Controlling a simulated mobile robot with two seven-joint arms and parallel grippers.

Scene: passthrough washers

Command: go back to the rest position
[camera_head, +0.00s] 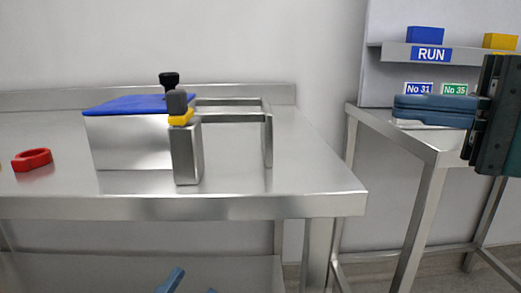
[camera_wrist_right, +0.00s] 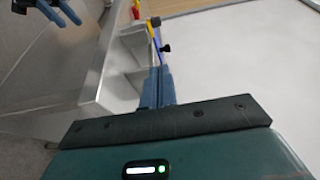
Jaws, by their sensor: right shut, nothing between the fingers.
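My right gripper (camera_head: 398,111) reaches in from the right edge of the head view, its blue fingers pointing left. It is shut and empty, held in front of the right-hand table. In the right wrist view its fingers (camera_wrist_right: 153,72) lie together with nothing between them. My left gripper (camera_head: 191,280) shows only as two blue fingertips at the bottom edge of the head view, in front of the steel table and below its top. The tips are apart, so it is open. It also shows at the top left of the right wrist view (camera_wrist_right: 45,14).
The steel table (camera_head: 320,188) holds a red ring (camera_head: 32,160), a metal box with a blue lid (camera_head: 135,104) and a metal post (camera_head: 187,155) with a yellow washer (camera_head: 181,118). A RUN shelf (camera_head: 470,57) carries blue (camera_head: 425,35) and yellow (camera_head: 500,41) pieces.

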